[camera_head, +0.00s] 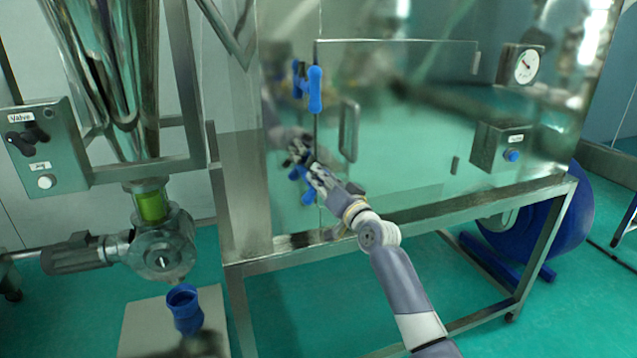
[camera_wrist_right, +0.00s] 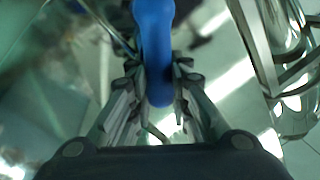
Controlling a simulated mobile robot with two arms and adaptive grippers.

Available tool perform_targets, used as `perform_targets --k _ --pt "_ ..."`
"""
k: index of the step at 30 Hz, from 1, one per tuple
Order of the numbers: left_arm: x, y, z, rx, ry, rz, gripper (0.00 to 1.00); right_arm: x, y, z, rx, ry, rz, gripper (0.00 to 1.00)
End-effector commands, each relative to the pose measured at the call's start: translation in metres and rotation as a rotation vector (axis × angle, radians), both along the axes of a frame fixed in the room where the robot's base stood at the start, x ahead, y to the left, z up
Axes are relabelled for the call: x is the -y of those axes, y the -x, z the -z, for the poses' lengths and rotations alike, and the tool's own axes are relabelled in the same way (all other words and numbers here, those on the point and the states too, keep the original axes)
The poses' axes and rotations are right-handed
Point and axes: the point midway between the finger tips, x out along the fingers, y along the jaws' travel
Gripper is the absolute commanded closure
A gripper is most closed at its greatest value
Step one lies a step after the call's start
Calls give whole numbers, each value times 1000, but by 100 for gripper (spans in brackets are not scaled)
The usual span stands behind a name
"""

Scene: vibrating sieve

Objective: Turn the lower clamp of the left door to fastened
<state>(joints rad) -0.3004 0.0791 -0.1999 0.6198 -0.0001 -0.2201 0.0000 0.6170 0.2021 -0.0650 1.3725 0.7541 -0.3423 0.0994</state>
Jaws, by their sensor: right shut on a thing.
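The left door (camera_head: 400,120) is a clear panel on the front of the steel cabinet, with a metal pull handle (camera_head: 349,131). The lower clamp (camera_head: 308,197) is blue and sits at the door's left edge, partly hidden by my right gripper (camera_head: 302,160). In the right wrist view, the clamp's blue handle (camera_wrist_right: 154,45) stands lengthwise between the fingers. My right gripper (camera_wrist_right: 160,88) is shut on it. The upper clamp (camera_head: 315,90) is blue, with its handle upright at the same door edge. My left gripper is not in view.
A gauge (camera_head: 523,66) and a switch box (camera_head: 500,146) are on the cabinet's right side. A steel hopper (camera_head: 108,75) and a valve box (camera_head: 42,148) stand at the left. A blue cup (camera_head: 184,309) is below the hopper outlet. Green floor lies around the cabinet's frame.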

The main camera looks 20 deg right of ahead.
Motion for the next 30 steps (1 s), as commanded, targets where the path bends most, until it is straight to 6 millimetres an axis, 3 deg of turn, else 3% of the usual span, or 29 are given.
perform_targets --k 12,30 --pt "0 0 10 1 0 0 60 8 0 10 -15 -401 0 100" --pt "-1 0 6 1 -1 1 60 12 0 22 -32 -877 1 100"
